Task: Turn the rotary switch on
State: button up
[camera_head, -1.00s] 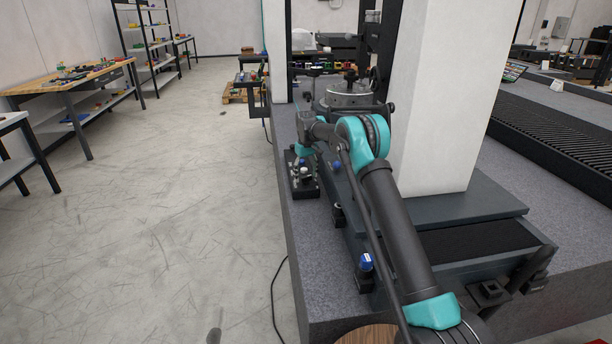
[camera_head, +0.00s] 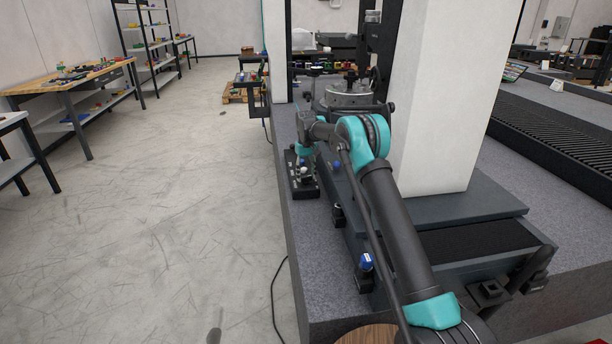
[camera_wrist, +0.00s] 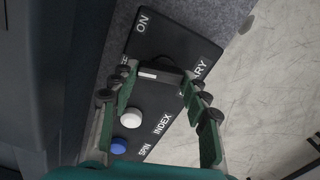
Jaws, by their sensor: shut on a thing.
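The rotary switch (camera_wrist: 162,71) is a black knob with a white mark on its left part in the wrist view. It sits on a black control box (camera_wrist: 172,40) lettered "ON" above the knob, with a partly hidden label ending in "ARY" to the right. My gripper (camera_wrist: 160,77) has its green-padded fingers on either side of the knob and is shut on it. In the head view the control box (camera_head: 311,193) lies on the granite bed's left edge, with my gripper (camera_head: 304,162) over it. The knob is hidden there.
A white button (camera_wrist: 131,118) and a blue button (camera_wrist: 119,146) lie near the left finger, beside "INDEX" and "SPIN". The granite bed (camera_head: 305,265) carries a white column (camera_head: 445,95) and a round machine table (camera_head: 350,100). Open floor (camera_head: 170,220) lies to the left.

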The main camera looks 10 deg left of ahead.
jog(key=m, duration=0.5)
jog(key=shift+d, duration=0.1)
jog(key=m, duration=0.5)
jog(key=shift+s, duration=0.1)
jog(key=shift+m, duration=0.4)
jog(key=o, duration=1.2)
jog(key=shift+c, duration=0.2)
notch_tip(320, 180, up, 12)
